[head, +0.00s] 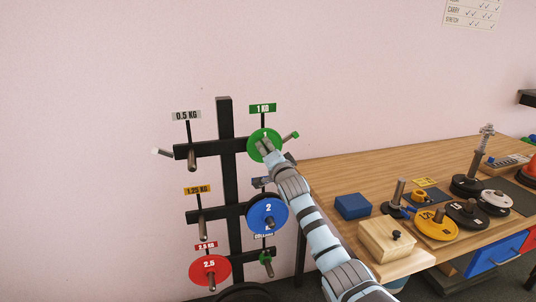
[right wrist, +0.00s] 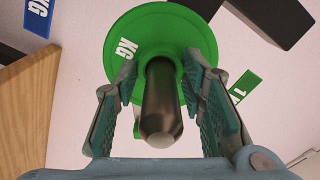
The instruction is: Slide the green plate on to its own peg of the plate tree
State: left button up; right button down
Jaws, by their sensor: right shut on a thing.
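The green plate (head: 254,142) is at the upper right arm of the black plate tree (head: 226,125), just under the green 1 KG label (head: 263,108). In the right wrist view the green plate (right wrist: 150,35) faces me, and a dark round-ended peg (right wrist: 160,100) sticks out from its middle towards me. My right gripper (head: 265,147) is at the plate's face. Its fingers (right wrist: 162,85) stand on both sides of the peg and are shut on the plate's raised hub. How far the plate is from the tree's bar is hard to tell. My left gripper is out of view.
The red plate (head: 208,264) and blue plate (head: 261,214) hang on lower pegs. The 0.5 KG peg (head: 192,160) and 1.25 KG peg (head: 202,226) are bare. A wooden table (head: 325,175) at right holds a blue block (head: 353,206), a wooden box (head: 390,245) and several plates.

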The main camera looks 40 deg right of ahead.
jog(key=shift+r, duration=0.25)
jog(key=c, duration=1.1)
grip_release()
jog(key=shift+o, duration=0.8)
jog(key=shift+s+a, duration=0.1)
jog(key=shift+s, duration=0.05)
jog(key=shift+f, duration=0.2)
jog(key=v, duration=1.2)
jog(key=shift+r, duration=0.2)
